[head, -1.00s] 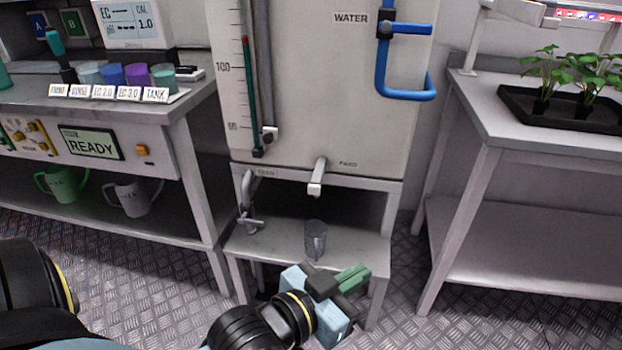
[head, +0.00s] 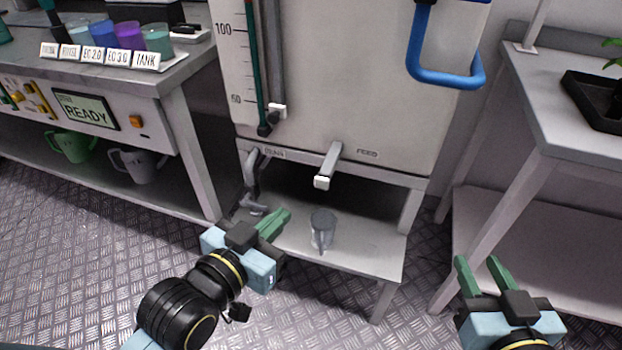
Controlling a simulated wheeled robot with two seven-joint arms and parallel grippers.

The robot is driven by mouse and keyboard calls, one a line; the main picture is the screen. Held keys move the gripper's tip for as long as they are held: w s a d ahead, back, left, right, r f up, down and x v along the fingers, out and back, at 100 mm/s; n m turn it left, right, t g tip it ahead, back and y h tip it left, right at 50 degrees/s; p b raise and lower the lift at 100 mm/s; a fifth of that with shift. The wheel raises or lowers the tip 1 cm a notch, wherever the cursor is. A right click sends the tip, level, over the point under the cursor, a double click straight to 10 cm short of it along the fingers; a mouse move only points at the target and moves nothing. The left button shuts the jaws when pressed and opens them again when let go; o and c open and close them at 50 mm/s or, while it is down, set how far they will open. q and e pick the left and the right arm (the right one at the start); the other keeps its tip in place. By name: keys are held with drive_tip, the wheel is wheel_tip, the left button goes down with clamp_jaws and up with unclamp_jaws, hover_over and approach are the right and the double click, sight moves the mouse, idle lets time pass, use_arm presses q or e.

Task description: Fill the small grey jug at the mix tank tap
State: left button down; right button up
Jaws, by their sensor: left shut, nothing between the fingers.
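The tap (head: 328,165) sticks out from the lower front of the mix tank (head: 335,90), beside a FEED label. My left gripper (head: 277,224) is shut and empty, with its green fingers left of the jug and apart from it in the picture. My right gripper (head: 483,268) is open and empty at the lower right, in front of the right-hand bench.
A drain pipe with a valve (head: 252,182) is left of the feed tap. A blue pipe (head: 445,75) runs on the tank's right. A green jug (head: 72,145) and a larger grey jug (head: 140,165) sit on the left bench's shelf. The stand's top (head: 370,245) is clear right of the jug.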

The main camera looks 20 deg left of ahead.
sight(322, 181)
drive_tip(key=o, duration=0.3)
drive_tip(key=shift+s+f, duration=0.1)
drive_tip(key=shift+f, duration=0.05)
drive_tip(key=o, duration=0.8)
drive_tip(key=shift+s+d+f+g+h+p, duration=0.15)
drive_tip(key=shift+s+d+f+g+p, duration=0.1)
drive_tip(key=shift+f+g, duration=0.25)
drive_tip(key=shift+s+d+f+g+h+p, duration=0.1)
drive_tip(key=shift+d+f+g+h+p, duration=0.1)
drive_tip(key=shift+f+g, duration=0.3)
use_arm(q)
drive_tip(key=w+d+f+m+g+h, duration=0.1)
drive_tip(key=w+f+m+g+h, duration=0.1)
drive_tip(key=w+f+m+h, duration=0.3)
wheel_tip(322, 181, down, 4)
drive_tip(key=m+h, duration=0.5)
drive_tip(key=m, duration=0.4)
drive_tip(key=shift+w+f+h, duration=0.2)
drive_tip(key=shift+f+h, duration=0.05)
drive_tip(key=shift+h, duration=0.05)
use_arm(e)
drive_tip(key=f+g, duration=0.1)
drive_tip(key=s+d+f, duration=0.1)
drive_tip(key=shift+s+f+g+h, duration=0.2)
drive_tip(key=shift+f+g+h, duration=0.05)
drive_tip(key=shift+f+g, duration=0.15)
use_arm(q)
drive_tip(key=shift+w, duration=0.15)
use_arm(e)
drive_tip(key=shift+w+a+r, duration=0.1)
